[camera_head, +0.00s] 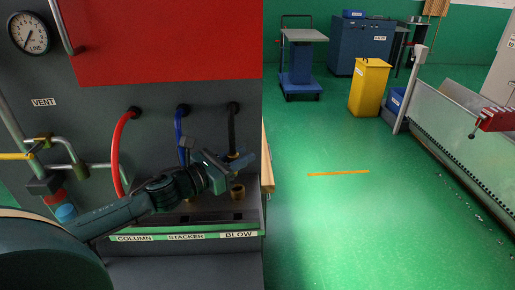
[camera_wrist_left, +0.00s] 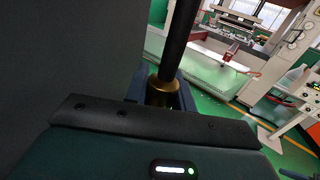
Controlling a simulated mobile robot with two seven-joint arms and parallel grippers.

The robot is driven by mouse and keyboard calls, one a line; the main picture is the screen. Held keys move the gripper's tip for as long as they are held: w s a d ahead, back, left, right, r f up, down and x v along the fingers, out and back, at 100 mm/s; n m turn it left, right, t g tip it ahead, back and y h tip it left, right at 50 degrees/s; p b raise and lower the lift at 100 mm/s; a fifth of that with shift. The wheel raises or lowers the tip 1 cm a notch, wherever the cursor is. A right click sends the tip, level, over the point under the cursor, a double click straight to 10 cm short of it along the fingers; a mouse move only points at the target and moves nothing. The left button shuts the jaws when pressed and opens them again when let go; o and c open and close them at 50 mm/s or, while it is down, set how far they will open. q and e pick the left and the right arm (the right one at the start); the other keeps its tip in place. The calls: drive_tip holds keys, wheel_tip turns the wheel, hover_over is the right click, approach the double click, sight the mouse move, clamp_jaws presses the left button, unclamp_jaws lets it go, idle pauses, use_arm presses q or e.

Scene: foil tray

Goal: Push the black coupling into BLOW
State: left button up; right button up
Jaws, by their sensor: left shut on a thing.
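The black hose (camera_head: 232,128) hangs from the panel, and its lower end runs into my left gripper (camera_head: 240,160). In the left wrist view the black hose (camera_wrist_left: 180,35) ends in a brass coupling (camera_wrist_left: 160,92), and my left gripper is shut on it. The fingers hide part of the coupling in the head view. A brass socket (camera_head: 237,192) stands on the ledge just below the gripper, above the BLOW label (camera_head: 238,234). The coupling appears above this socket and apart from it; the exact alignment is unclear. My right gripper is not in view.
The red hose (camera_head: 121,150) and blue hose (camera_head: 179,130) hang to the left, partly behind my arm. The COLUMN label (camera_head: 134,239) and STACKER label (camera_head: 186,237) are on the ledge's front. Valve pipes (camera_head: 50,165) stand at far left. Open green floor lies right.

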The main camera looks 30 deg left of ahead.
sight(243, 185)
use_arm(q)
drive_tip(key=shift+w+d, duration=0.15)
drive_tip(key=shift+w, duration=0.15)
drive_tip(key=shift+s+f+b, duration=0.1)
drive_tip(key=shift+f+b, duration=0.25)
drive_tip(key=shift+f, duration=0.05)
drive_tip(key=shift+f+b, duration=0.55)
drive_tip(key=shift+f, duration=0.05)
drive_tip(key=shift+f+b, duration=0.55)
drive_tip(key=shift+f, duration=0.15)
drive_tip(key=shift+f+b, duration=0.55)
drive_tip(key=shift+f, duration=0.05)
drive_tip(key=shift+f+b, duration=0.35)
drive_tip(key=shift+f, duration=0.2)
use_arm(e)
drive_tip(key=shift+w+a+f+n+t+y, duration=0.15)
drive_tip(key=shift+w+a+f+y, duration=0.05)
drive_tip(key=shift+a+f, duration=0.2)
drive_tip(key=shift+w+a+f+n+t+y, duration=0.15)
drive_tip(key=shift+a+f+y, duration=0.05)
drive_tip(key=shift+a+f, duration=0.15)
use_arm(q)
drive_tip(key=shift+f, duration=0.15)
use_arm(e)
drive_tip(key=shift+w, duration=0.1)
use_arm(q)
drive_tip(key=shift+f+b, duration=0.25)
drive_tip(key=shift+b, duration=0.2)
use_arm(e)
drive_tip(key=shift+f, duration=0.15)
